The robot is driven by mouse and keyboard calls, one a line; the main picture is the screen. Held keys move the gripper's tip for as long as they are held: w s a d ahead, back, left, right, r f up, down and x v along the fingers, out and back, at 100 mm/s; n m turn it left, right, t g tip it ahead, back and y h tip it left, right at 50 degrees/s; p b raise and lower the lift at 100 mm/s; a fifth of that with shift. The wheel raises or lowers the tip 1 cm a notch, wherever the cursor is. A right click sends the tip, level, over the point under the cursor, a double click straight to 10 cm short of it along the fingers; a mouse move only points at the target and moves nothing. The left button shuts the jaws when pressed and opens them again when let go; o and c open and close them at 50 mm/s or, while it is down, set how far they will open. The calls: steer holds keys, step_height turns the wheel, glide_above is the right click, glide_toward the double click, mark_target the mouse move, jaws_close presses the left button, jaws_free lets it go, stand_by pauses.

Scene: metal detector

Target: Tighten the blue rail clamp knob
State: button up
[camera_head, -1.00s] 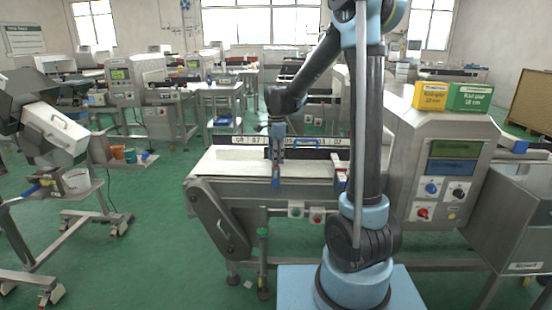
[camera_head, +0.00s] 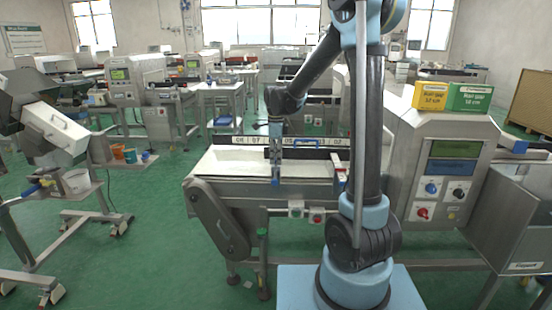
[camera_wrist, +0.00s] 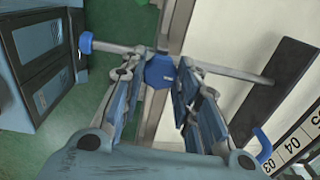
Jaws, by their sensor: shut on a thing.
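The blue knob (camera_wrist: 159,71) is many-sided and sits on a metal rod at the belt's edge in the wrist view. My gripper (camera_wrist: 160,75) has one finger on each side of it and is shut on it. In the head view my gripper (camera_head: 276,160) points down over the front part of the white conveyor belt (camera_head: 225,165); the knob cannot be told clearly there. A second blue knob (camera_wrist: 86,42) is on the rod's outer end, over the floor; it also shows in the head view (camera_head: 276,182).
A dark guide rail (camera_wrist: 275,80) crosses the belt beside a numbered scale (camera_wrist: 295,145). A blue handle (camera_wrist: 263,146) stands near it. The detector housing (camera_head: 425,135) with yellow and green boxes on top stands to the right.

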steer(key=shift+w, duration=0.15)
steer(key=o, duration=1.1)
steer(key=shift+c, duration=0.2)
steer(key=shift+r, duration=0.1)
step_height(320, 180, up, 12)
